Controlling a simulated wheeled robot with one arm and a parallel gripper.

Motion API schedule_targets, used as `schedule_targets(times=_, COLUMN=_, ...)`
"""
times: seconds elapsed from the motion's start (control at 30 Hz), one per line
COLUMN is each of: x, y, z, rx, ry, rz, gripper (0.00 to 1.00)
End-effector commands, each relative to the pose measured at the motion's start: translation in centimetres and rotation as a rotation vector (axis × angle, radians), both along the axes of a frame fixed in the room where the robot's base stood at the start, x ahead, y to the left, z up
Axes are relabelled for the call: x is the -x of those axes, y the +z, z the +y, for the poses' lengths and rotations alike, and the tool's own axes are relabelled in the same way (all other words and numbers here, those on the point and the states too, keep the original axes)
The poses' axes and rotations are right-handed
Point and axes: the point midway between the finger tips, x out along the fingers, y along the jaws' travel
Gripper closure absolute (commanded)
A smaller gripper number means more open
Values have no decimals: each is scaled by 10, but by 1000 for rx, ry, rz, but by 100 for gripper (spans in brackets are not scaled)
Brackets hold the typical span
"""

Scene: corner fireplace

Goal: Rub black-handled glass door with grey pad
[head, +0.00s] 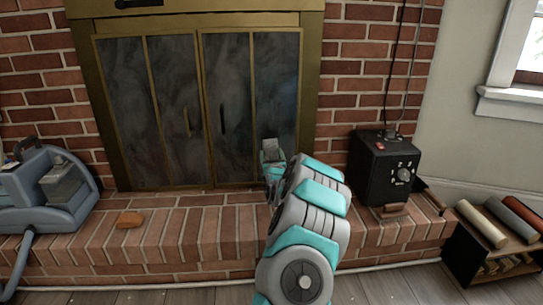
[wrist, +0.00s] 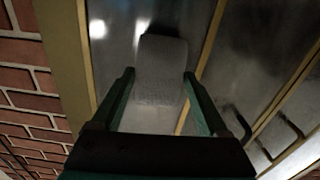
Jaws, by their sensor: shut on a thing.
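The fireplace has two smoky glass doors in brass frames. The right door (head: 224,75) carries a dark, black-looking handle (head: 222,118); the left door (head: 171,75) has a more brass-toned handle (head: 187,121). My gripper (head: 272,157) is in front of the lower part of the right door's right-hand pane. It is shut on the grey pad (wrist: 162,72), whose sides sit between the two fingers in the wrist view. The pad faces the glass there, at or very near it; I cannot tell if it touches. A dark handle (wrist: 240,124) shows right of my gripper in the wrist view.
The brick hearth (head: 200,235) runs below the doors. A black box with a dial (head: 385,172) stands right of my arm. A blue-grey machine (head: 50,195) stands at left, near an orange-brown block (head: 130,219). A low shelf with rolls (head: 490,240) is far right.

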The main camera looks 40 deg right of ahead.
Motion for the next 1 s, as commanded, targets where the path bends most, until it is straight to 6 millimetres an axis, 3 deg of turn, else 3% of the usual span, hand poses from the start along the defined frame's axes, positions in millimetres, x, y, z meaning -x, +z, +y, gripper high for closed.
schedule_targets(times=1.0, x=-16, y=0, z=-9, rx=0, ry=0, rz=0, gripper=67)
